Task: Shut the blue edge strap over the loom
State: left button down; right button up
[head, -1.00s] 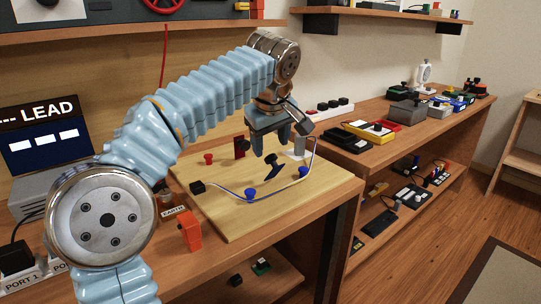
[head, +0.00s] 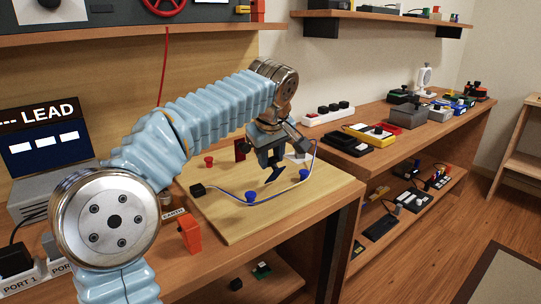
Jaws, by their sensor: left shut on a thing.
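The dark blue edge strap (head: 275,175) stands up tilted on the wooden board (head: 235,222), behind the loom. My left gripper (head: 271,165) comes down from above and is shut on the strap's upper part, hiding some of it. The loom (head: 276,196) is a thin blue and white cable. It runs from a black connector (head: 197,189) past two blue pegs (head: 252,196) (head: 303,175) and bends up at the board's right side. The strap is not lying over the loom. My right gripper is not in view.
A red peg (head: 208,161) and a dark red block (head: 240,150) stand at the back of the board. An orange clip (head: 189,235) stands left of the board. The board's front is clear. A shelf with several devices is at the right.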

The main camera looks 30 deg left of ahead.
aim_at(278, 175)
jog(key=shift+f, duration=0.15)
